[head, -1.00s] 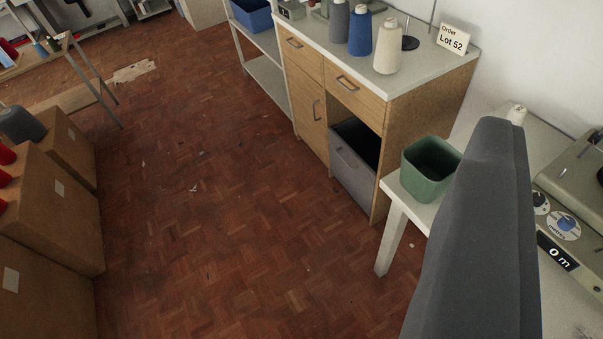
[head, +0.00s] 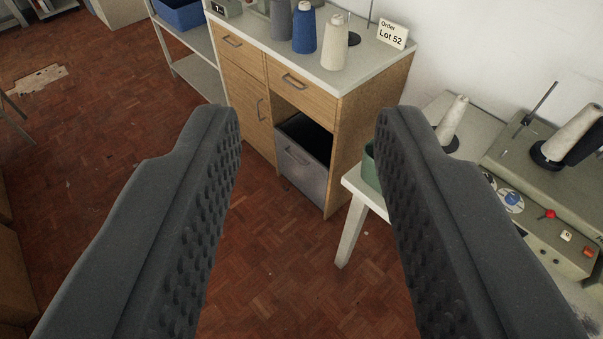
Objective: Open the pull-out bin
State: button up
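The pull-out bin (head: 303,171) is a grey box low in the right part of the wooden cabinet (head: 352,128), below a drawer. Its front has a handle (head: 297,156) near the top, and its top edge leans out a little from the cabinet, with a dark inside showing. My gripper (head: 308,115) is open and empty, its two dark ridged fingers wide apart in the foreground. In the picture the bin lies between the fingers but well beyond them; nothing is touched.
A white table (head: 352,184) with a green container (head: 370,168), partly hidden by my right finger, stands just right of the bin. Thread cones (head: 305,28) stand on the cabinet top. A shelf (head: 190,68) is at left. The parquet floor (head: 262,235) before the bin is clear.

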aim_at(323, 154)
jog(key=z, duration=0.1)
jog(key=k, duration=0.8)
jog(key=u, duration=0.2)
jog(key=i, duration=0.8)
jog(key=z, duration=0.15)
jog(key=k, duration=1)
jog(key=u, duration=0.5)
jog(key=i, duration=1.3)
jog(key=z, duration=0.65)
jog(key=i, duration=0.8)
jog(key=z, duration=0.65)
